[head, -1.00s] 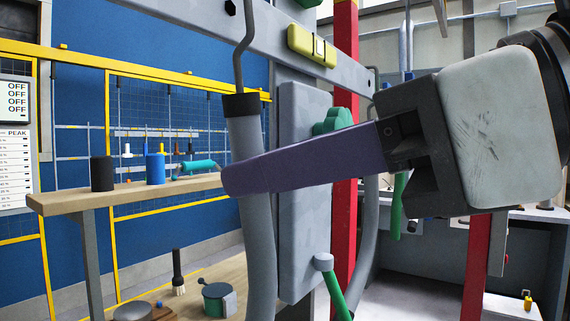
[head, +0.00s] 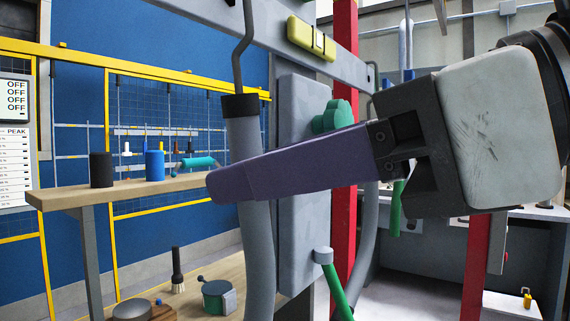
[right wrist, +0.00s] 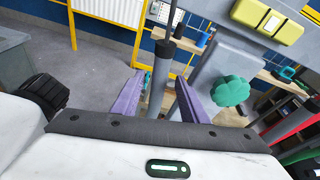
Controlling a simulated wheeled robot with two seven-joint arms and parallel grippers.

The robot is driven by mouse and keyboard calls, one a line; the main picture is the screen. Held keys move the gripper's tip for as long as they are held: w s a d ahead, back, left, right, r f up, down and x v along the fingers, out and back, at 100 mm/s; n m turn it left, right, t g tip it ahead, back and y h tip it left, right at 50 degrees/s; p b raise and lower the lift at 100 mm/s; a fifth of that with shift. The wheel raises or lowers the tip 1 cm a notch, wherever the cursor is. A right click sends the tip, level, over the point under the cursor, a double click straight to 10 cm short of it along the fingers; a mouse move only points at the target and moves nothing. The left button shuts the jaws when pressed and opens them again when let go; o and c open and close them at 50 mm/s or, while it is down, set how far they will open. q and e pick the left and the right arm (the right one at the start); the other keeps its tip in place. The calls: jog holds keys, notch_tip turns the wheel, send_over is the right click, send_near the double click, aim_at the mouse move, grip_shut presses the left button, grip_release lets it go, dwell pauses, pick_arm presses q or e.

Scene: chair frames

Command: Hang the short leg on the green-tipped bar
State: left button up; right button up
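A grey tube leg (head: 242,134) with a dark cap hangs upright from a bent grey rod in the head view; its lower end is out of frame. I cannot tell whether it is the short leg. My right gripper (head: 230,187) has long purple fingers that cross in front of this leg. In the right wrist view the fingers (right wrist: 160,98) are apart, and the leg (right wrist: 160,75) shows in the gap between them, beyond the tips or between them. A green bar with a grey end (head: 335,285) is at lower centre. I cannot make out a green-tipped bar for sure. My left gripper is out of view.
A grey upright panel (head: 295,200) with a green knob (head: 331,117) stands close behind the right fingers. A red post (head: 345,200) is beside it. A wooden shelf (head: 65,196) holds black and blue cylinders at left. A yellow block (head: 312,38) is on the beam above.

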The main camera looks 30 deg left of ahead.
jog(key=v, duration=0.8)
dwell(0.5)
dwell(0.9)
